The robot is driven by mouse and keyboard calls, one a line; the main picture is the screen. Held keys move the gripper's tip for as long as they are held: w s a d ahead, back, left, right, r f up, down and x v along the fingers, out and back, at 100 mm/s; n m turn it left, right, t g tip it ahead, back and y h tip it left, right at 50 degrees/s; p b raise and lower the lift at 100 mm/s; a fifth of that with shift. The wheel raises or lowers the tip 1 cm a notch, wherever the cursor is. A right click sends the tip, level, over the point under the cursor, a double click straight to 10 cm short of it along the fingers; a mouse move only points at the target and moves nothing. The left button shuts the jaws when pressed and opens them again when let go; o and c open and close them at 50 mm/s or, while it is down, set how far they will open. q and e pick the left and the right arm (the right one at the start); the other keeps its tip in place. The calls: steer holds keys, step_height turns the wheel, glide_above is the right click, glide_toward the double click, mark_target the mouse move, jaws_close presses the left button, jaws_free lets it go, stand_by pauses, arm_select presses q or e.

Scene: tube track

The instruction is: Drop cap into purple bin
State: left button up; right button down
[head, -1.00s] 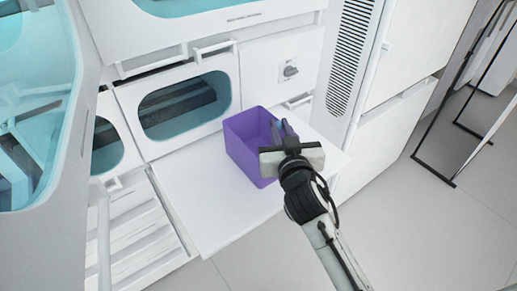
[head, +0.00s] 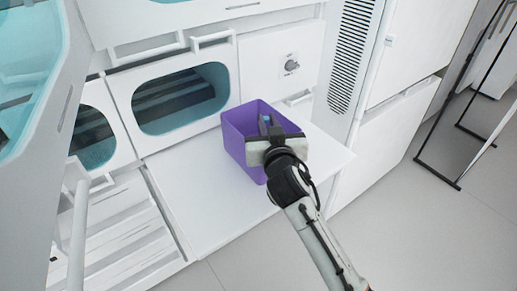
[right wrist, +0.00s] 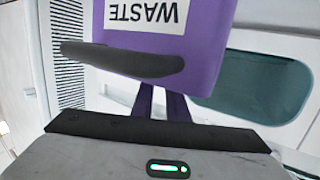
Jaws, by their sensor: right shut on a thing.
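The purple bin (head: 237,135) stands open on a white shelf. In the right wrist view the bin (right wrist: 210,45) shows close up with a white "WASTE" label, upside down. My right gripper (head: 267,121) is over the bin's opening, its fingers reaching within the rim outline. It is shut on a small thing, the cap. My left gripper is not in view.
The white shelf (head: 200,205) has bare room left of and in front of the bin. Behind it is a white cabinet with a dark oval window (head: 180,98) and a knob (head: 291,65). A vented white panel (head: 350,55) stands at the right.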

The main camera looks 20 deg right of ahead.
steer(key=c, duration=1.6)
jaws_free()
steer(key=shift+c, duration=0.2)
steer(key=shift+r, duration=0.15)
step_height(320, 180, up, 10)
steer(key=p, duration=0.1)
